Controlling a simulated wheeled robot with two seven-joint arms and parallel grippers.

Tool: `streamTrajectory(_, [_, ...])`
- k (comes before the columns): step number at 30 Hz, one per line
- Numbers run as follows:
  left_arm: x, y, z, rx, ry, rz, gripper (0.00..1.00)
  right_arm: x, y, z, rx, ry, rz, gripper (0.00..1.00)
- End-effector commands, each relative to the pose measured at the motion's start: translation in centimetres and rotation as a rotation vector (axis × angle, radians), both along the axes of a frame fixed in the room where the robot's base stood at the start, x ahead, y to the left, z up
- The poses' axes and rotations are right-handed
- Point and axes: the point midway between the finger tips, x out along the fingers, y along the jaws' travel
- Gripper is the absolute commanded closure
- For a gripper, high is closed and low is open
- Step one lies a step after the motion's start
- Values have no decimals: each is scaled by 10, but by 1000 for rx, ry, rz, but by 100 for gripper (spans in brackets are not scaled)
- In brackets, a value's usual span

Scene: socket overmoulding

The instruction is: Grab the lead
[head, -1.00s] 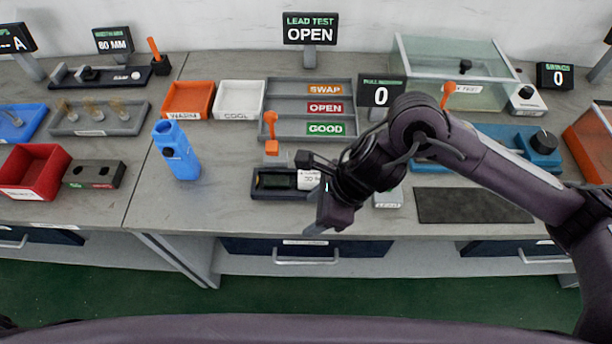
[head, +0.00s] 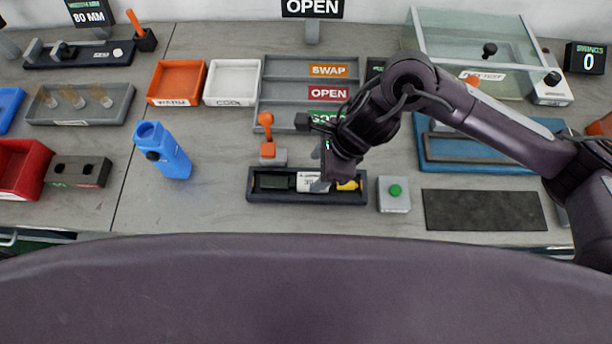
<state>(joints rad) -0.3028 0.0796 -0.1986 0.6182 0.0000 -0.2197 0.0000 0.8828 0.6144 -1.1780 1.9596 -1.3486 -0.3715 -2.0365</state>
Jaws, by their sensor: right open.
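No lead can be told apart for certain in the head view. A dark narrow tray (head: 258,196) on the bench holds a dark block (head: 273,182), a white labelled piece (head: 310,182) and a yellow piece (head: 348,186). My right gripper (head: 316,156) is open just above and behind this tray. Its lower finger overlaps the white piece in the picture; I cannot tell whether they touch. Nothing shows between its fingers. My left gripper is not in view.
An orange-handled lever (head: 267,152) stands just behind the tray. A grey box with a green button (head: 394,194) is close on its right, then a dark mat (head: 484,210). A blue bottle (head: 168,152) stands left. The sorting tray (head: 262,100) lies behind. Bench between bottle and tray is clear.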

Motion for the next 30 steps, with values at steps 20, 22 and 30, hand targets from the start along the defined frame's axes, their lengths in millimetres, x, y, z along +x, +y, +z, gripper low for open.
streamTrajectory(20, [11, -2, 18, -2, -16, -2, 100, -4, 20, -41, -1, -1, 0, 52])
streamTrajectory(22, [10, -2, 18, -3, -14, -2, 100, -3, 20, -41, -1, -1, 0, 61])
streamTrajectory(30, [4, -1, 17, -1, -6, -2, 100, -3, 20, -41, 0, -1, 0, 95])
